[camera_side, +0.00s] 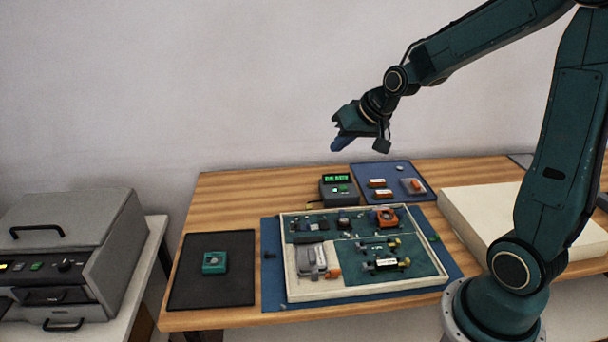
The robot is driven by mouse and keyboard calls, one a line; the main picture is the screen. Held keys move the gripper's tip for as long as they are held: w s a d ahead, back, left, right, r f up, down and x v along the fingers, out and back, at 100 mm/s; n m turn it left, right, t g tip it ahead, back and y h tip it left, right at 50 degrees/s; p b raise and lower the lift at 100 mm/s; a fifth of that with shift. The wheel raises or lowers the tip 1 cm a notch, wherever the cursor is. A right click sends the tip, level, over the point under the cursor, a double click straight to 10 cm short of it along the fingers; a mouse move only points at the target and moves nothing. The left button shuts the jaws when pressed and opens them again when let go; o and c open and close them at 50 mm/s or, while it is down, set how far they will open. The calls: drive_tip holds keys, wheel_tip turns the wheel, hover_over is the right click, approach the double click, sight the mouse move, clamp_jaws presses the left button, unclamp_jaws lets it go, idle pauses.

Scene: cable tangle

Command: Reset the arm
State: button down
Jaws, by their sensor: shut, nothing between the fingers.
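My gripper (339,144) is shut and empty. It hangs in the air above the back of the wooden table (240,184), well clear of everything on it. No loose cable can be made out at this size.
A cream-framed board (370,293) with several components lies on a blue mat (272,289). A black mat (210,294) holds a green block (214,262). Behind are a small display device (337,190) and a blue tray (368,170). A cream box (480,212) stands right; a grey machine (75,230) left.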

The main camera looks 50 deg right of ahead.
drive_tip(key=s+a+r+n, duration=0.1)
drive_tip(key=s+a+r, duration=0.1)
drive_tip(key=s, duration=0.5)
drive_tip(key=s+a+r+n+g, duration=0.1)
drive_tip(key=s+a+r+n, duration=0.1)
drive_tip(key=s+a, duration=0.3)
drive_tip(key=s+a+r+n, duration=0.2)
drive_tip(key=s+a, duration=0.1)
drive_tip(key=s, duration=0.6)
drive_tip(key=shift+s+a+r+g, duration=0.2)
drive_tip(key=shift+s+a+g, duration=0.15)
drive_tip(key=shift+a+g, duration=0.05)
